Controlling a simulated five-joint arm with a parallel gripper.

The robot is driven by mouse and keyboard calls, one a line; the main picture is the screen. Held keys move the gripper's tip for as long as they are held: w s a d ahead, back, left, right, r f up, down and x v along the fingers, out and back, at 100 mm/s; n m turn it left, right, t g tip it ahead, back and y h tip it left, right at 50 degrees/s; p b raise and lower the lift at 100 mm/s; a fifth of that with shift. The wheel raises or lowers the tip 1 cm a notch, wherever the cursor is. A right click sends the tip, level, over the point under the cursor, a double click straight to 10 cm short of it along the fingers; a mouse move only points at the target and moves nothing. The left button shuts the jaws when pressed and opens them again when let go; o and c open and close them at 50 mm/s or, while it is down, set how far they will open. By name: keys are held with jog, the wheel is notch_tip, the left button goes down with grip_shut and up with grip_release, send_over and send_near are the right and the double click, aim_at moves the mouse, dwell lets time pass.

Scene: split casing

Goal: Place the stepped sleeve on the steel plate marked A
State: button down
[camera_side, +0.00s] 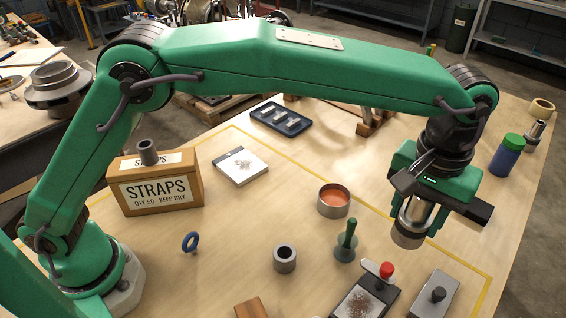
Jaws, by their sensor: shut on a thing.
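My gripper (425,195) is at the right, shut on a metal sleeve (409,225) with a bright upper part and a wider, duller lower part. It looks like the stepped sleeve. It hangs slightly tilted and appears to be above the table, with its upper end hidden between the jaws. No letter A is readable on any plate. A pale plate with a speckled patch (240,167) lies left of centre. Another speckled plate (362,304), with a red-knobbed clamp, is at the front, partly cut off. A grey block with a dark knob (434,297) lies right of it.
A STRAPS box (160,192) bears a grey sleeve (148,152). A dark tray (281,119) lies behind; a blue bottle (507,157) stands right.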

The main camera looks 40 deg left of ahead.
jog(key=w+a+r+n, duration=0.1)
jog(key=w+a+n, duration=0.25)
jog(key=a, duration=0.65)
jog(key=w+a+n, duration=0.2)
jog(key=a+n, duration=0.3)
jog(key=a, duration=0.5)
jog(key=s+a+n, duration=0.3)
jog(key=a+n, duration=0.1)
jog(key=a, duration=0.5)
jog(key=s+a+n, duration=0.2)
jog(key=a+n, duration=0.3)
jog(key=a, duration=0.4)
jog(key=shift+d+f, duration=0.15)
jog(key=shift+f, duration=2.7)
jog(key=shift+w, duration=0.1)
send_over(240, 163)
notch_tip(240, 163, down, 7)
jog(key=shift+f, duration=2)
jog(key=shift+f, duration=0.1)
